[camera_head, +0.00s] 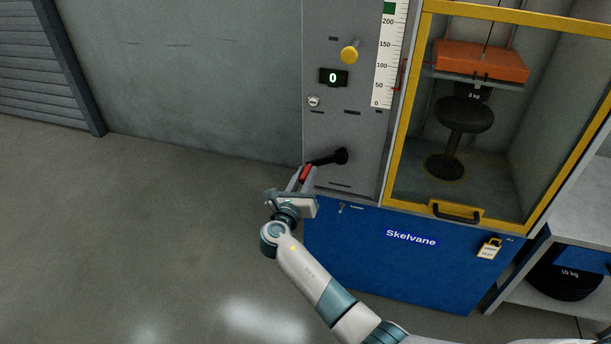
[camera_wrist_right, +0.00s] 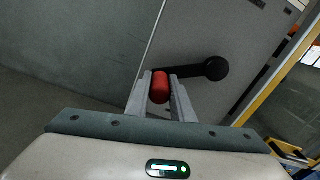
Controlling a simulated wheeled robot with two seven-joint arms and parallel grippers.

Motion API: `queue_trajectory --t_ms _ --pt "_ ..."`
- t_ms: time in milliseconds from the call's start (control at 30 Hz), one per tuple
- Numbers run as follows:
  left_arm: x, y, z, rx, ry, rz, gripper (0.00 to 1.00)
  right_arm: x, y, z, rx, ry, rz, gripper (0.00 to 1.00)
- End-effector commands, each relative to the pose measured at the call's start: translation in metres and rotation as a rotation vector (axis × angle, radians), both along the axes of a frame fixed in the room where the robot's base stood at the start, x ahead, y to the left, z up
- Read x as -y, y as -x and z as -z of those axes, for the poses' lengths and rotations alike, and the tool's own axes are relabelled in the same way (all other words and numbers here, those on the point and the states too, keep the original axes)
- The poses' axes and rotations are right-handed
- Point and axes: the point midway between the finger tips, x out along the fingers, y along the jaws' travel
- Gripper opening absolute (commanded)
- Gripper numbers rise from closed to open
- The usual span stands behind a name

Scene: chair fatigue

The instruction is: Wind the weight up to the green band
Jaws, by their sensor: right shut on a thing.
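My right gripper (camera_head: 304,178) is shut on the red knob (camera_wrist_right: 160,87) of the black crank (camera_head: 340,157). The crank sits low on the grey panel, and its arm points left and slightly down in the head view. The orange weight (camera_head: 481,61) hangs behind the yellow-framed door, above a black stool seat (camera_head: 464,114). A white scale (camera_head: 384,70) runs from 0 upward, with a green band (camera_head: 389,8) at the top above 200. A red pointer (camera_head: 400,75) is beside the scale, between 0 and 100. My left gripper is not in view.
A display (camera_head: 333,78) reads 0, below a yellow knob (camera_head: 350,51). The door handle (camera_head: 456,211) and a padlock with a tag (camera_head: 489,249) are to the right. A shelf with a 10 kg weight (camera_head: 566,279) stands at right. The floor at left is clear.

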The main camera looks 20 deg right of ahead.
Motion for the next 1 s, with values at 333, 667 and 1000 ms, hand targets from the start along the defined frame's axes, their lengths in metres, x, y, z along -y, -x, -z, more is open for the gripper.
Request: queue_trajectory --t_ms 333,667,1000 --pt "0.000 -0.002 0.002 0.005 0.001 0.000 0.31 -0.003 -0.001 -0.005 0.022 -0.030 -0.002 0.00" --pt "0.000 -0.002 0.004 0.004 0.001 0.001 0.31 -0.005 -0.004 -0.013 0.055 -0.074 -0.004 0.00" --pt "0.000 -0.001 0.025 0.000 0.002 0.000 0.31 -0.009 -0.007 -0.036 0.175 -0.244 -0.005 0.00"
